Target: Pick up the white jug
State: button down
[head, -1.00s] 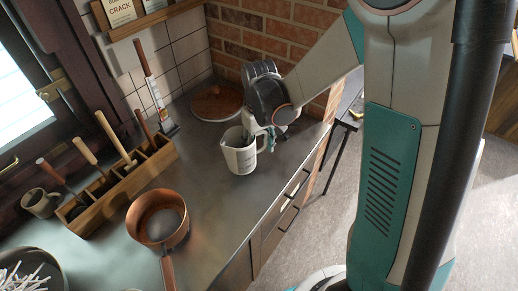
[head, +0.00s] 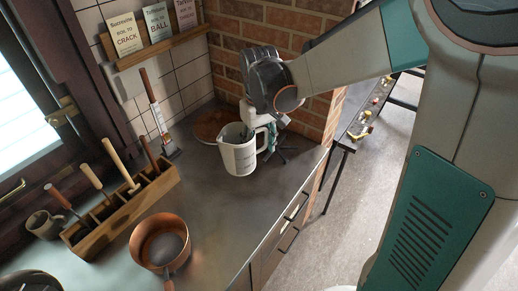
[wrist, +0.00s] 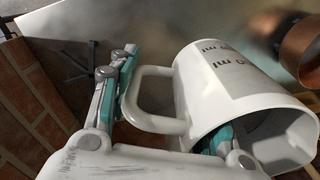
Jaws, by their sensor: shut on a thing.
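The white jug (head: 239,157), with grey markings, is upright in the head view and appears to be held a little above the grey counter. My gripper (head: 262,132) is at its handle side, toward the brick wall. In the wrist view the jug (wrist: 235,80) fills the right half, with its open mouth toward the camera. My gripper (wrist: 172,105) is shut on it: one finger is outside the handle loop and the other is at the jug's mouth, partly hidden by the rim.
A copper pan (head: 160,243) and a wooden tool caddy (head: 125,212) stand left of the jug. A round wooden board (head: 210,124) lies behind it. A dark spidery stand (head: 286,150) is on the right. The brick wall (head: 300,60) is close behind my arm. The counter before the jug is clear.

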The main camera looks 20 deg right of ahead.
aim_at(259, 129)
jog(key=shift+r+p, duration=0.35)
jog(key=shift+r, duration=1.2)
dwell(2.1)
